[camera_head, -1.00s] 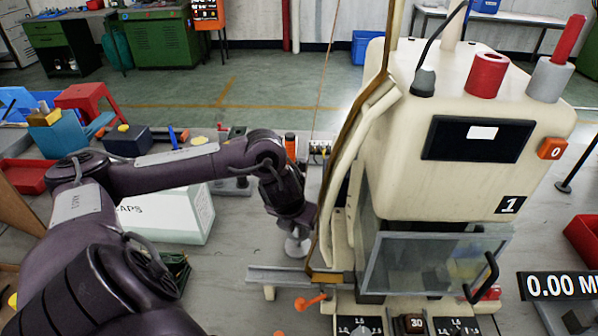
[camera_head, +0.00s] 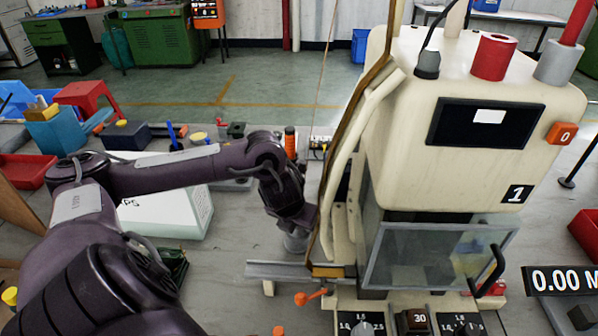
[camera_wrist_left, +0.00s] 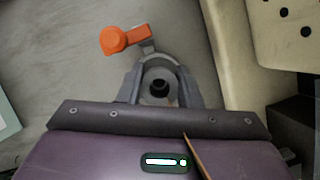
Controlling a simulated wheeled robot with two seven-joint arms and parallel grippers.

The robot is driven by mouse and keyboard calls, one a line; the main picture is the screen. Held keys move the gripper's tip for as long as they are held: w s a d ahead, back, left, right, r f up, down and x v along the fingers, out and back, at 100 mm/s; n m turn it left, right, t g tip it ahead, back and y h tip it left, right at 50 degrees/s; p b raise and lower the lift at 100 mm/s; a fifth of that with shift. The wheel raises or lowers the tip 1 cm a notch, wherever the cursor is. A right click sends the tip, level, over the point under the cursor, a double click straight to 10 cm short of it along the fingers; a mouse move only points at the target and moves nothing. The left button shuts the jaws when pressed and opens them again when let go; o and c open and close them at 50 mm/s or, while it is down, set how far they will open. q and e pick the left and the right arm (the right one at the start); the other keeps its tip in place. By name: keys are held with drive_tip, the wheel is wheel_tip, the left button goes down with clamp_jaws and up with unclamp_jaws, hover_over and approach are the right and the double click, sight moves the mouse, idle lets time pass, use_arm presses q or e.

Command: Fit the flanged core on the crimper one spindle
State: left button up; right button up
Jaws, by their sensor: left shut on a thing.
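My left gripper (camera_wrist_left: 158,85) is shut on a round grey part with a dark centre hole, which I take for the flanged core (camera_wrist_left: 160,72). In the head view the gripper (camera_head: 294,222) points down left of crimper one (camera_head: 470,130), the cream machine marked 1. The core (camera_head: 295,243) shows below the fingers as a pale grey shape, behind the metal rail (camera_head: 290,270). I cannot make out the spindle in either view. I cannot tell whether the core touches anything beneath it. My right gripper is not in view.
A brown strip (camera_head: 340,150) runs down the machine's left side to the rail. An orange-knobbed lever (camera_head: 310,297) sits below the rail; an orange knob (camera_wrist_left: 115,40) also shows beyond the fingers. A white box (camera_head: 165,215) stands left on the grey bench.

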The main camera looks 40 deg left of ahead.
use_arm(q)
drive_tip(key=shift+f+b, duration=1)
drive_tip(key=shift+f, duration=0.25)
drive_tip(key=o, duration=1)
drive_tip(key=shift+o, duration=0.2)
drive_tip(key=v, duration=0.8)
drive_tip(key=shift+p, duration=0.4)
